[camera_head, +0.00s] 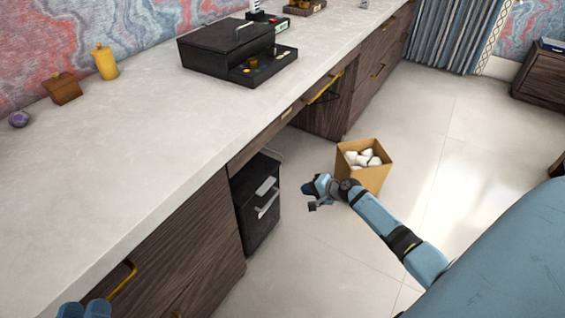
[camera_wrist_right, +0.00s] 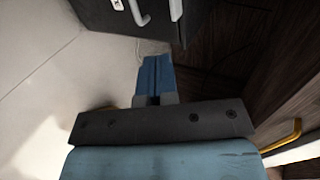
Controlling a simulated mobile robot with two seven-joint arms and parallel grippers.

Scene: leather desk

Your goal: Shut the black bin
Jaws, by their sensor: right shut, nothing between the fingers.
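The black bin (camera_head: 257,212) stands under the desk, beside the wooden drawers, with light handles on its front. Its dark surface and a pale handle also show at the top of the right wrist view (camera_wrist_right: 182,22). I cannot clearly tell how far its lid or front is open. My right gripper (camera_head: 312,188) is over the floor, to the right of the bin and apart from it in the head view. Its blue fingers (camera_wrist_right: 155,72) are together and empty. Blue parts of my left arm (camera_head: 84,310) show at the bottom left edge; its finger opening cannot be made out.
A tan box of white crumpled pieces (camera_head: 375,178) stands on the floor beyond my right gripper. The light desk top (camera_head: 150,130) overhangs the bin. Wooden drawers with a yellow handle (camera_head: 121,281) are nearer me.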

